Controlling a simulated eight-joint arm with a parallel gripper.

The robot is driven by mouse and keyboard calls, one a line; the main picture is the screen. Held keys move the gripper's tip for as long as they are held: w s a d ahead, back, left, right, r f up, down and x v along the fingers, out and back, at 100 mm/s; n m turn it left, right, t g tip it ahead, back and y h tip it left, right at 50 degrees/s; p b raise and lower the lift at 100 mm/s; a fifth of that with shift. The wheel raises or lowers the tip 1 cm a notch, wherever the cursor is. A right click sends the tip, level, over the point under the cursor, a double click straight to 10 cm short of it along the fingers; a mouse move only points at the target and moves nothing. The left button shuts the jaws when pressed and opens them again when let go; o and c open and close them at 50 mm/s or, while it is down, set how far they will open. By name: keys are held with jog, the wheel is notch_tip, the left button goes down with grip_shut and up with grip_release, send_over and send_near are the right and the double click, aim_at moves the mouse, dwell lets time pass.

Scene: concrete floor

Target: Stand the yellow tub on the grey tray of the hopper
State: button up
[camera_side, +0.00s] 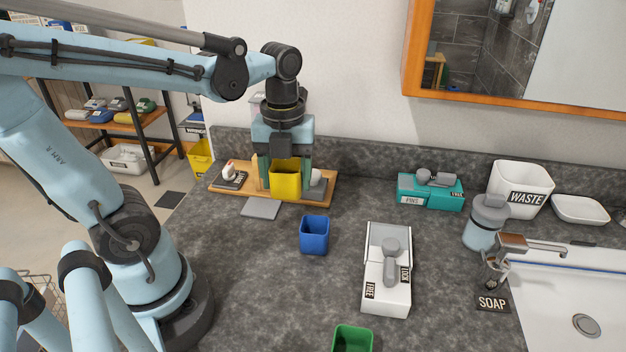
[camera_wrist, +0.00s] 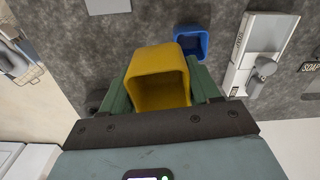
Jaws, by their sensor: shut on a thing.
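The yellow tub (camera_side: 286,180) is upright between the green fingers of my gripper (camera_side: 284,172), which is shut on it. In the wrist view the tub (camera_wrist: 158,75) shows its open mouth between the fingers (camera_wrist: 160,92). In the side view it is in front of a wooden-based device (camera_side: 318,203), which looks like the hopper, and hides its middle. A flat grey tray (camera_side: 261,208) juts from the front of this base, below and left of the tub. I cannot tell the tub's exact height above the base.
A blue tub (camera_side: 314,235) stands in front, and a green tub (camera_side: 352,340) is at the near edge. A white lever box (camera_side: 388,290), a teal box (camera_side: 430,192), a waste bin (camera_side: 520,188) and a soap dispenser (camera_side: 486,222) stand to the right. Counter between is clear.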

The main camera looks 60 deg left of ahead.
jog(key=shift+s+a+f+m, duration=0.1)
jog(key=shift+s+f+m, duration=0.1)
jog(key=shift+m, duration=0.5)
jog(key=shift+a+f, duration=0.15)
jog(key=shift+a, duration=0.2)
send_over(262, 206)
notch_tip(262, 206, down, 7)
jog(key=shift+r, duration=0.2)
jog(key=shift+f, duration=2)
jog(key=shift+f, duration=0.15)
jog(key=o, duration=1)
jog(key=shift+o, duration=0.2)
